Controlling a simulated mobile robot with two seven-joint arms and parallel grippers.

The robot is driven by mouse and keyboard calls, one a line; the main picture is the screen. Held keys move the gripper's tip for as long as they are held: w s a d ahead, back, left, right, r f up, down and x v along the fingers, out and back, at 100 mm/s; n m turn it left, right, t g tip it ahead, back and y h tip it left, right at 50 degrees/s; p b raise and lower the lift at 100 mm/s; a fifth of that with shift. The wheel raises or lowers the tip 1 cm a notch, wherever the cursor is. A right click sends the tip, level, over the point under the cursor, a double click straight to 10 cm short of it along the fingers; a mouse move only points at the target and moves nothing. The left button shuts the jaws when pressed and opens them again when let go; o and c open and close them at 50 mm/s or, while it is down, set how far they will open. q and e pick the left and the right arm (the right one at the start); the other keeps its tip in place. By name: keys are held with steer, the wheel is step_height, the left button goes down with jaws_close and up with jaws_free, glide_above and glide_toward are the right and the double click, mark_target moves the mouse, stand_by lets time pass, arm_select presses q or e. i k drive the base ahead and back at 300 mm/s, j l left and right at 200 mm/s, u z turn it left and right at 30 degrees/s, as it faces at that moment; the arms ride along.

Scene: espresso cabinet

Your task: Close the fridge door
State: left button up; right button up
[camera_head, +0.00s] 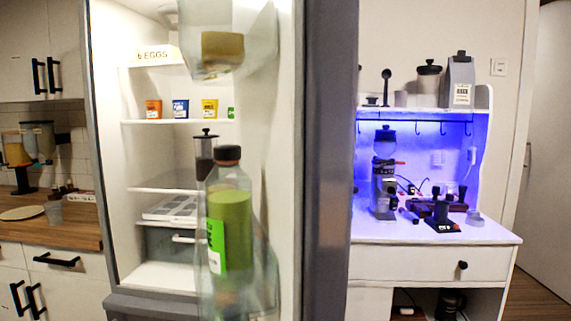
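The fridge (99,170) stands open at the left of the view, and its lit white interior shows. The fridge door (328,170) is swung out toward me and seen nearly edge-on, with its white inner face to the left and its grey edge to the right. A clear door bin (262,285) holds a green bottle (232,225) with a black cap. A higher clear bin (200,15) holds a yellowish block (222,50). Neither of my grippers is in view. The door handle is not visible.
Fridge shelves hold several small coloured cups (181,108) and an egg box (158,54). A wooden counter (60,232) stands left. A white espresso cabinet (420,262) with a grinder (384,175) stands right of the door.

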mark_target(295, 84)
steer(key=i+l+u, duration=0.25)
steer(key=l+u, duration=0.25)
steer(key=l, duration=0.2)
steer(key=i+l+u, duration=0.4)
steer(key=l, duration=0.15)
